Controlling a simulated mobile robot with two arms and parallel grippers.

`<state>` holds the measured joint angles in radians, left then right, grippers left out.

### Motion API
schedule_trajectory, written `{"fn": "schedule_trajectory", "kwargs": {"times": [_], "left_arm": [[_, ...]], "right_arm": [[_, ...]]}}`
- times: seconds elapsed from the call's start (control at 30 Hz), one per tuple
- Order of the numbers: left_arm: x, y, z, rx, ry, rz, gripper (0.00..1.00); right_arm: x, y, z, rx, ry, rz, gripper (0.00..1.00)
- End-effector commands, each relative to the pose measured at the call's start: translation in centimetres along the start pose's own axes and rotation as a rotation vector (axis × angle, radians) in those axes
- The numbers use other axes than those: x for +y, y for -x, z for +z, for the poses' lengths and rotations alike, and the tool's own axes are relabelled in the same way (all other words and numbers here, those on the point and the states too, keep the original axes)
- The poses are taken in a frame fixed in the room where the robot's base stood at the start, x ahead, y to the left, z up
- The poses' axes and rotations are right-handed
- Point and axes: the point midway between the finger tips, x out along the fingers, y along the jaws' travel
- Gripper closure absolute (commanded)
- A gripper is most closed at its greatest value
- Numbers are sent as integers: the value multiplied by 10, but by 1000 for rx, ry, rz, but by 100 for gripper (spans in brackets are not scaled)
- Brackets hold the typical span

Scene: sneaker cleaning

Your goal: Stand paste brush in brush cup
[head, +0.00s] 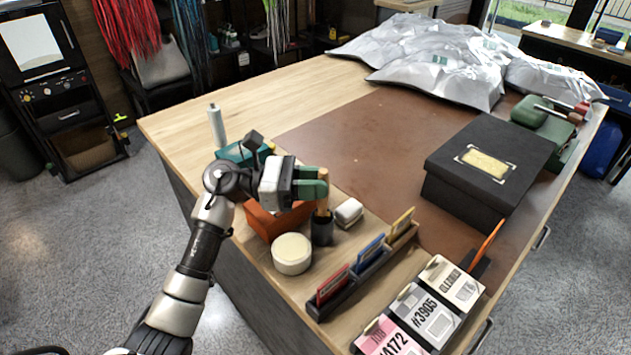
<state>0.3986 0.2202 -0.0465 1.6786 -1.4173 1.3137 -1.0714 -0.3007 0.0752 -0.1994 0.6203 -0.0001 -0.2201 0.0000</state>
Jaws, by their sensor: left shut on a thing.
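My left gripper (312,183), with green fingers, is shut on the paste brush (322,207). The brush has a tan wooden handle and is held about upright. The dark brush cup (322,230) stands on the bench directly below it. The brush's lower end meets the cup's mouth in the picture; I cannot tell how far inside it is. My right gripper is not in view.
A round cream tin (291,254), a white block (348,213) and an orange box (268,222) stand close around the cup. A card rack (362,276) and tags (430,305) lie in front. A black box (486,165) is to the right. The brown mat (345,140) has free room.

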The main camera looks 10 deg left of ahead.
Motion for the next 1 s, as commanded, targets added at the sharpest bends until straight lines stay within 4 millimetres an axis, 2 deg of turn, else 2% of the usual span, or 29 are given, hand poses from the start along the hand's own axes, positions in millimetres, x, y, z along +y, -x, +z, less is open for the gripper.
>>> {"fn": "schedule_trajectory", "kwargs": {"times": [0.13, 0.17, 0.33, 0.67, 0.77, 1.0], "left_arm": [[0, 0, 0, 0, 0, 0, 100], [0, 0, 0, 0, 0, 0, 73], [0, 0, 0, 0, 0, 0, 47], [0, 3, -1, 1, 0, 1, 47], [0, 14, -2, 1, 0, 2, 47], [1, 62, -4, 5, -1, 3, 47]], "right_arm": [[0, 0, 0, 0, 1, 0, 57], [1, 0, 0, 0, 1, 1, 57], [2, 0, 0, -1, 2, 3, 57], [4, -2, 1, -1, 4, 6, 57], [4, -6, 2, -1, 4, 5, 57], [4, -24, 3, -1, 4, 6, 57]]}}
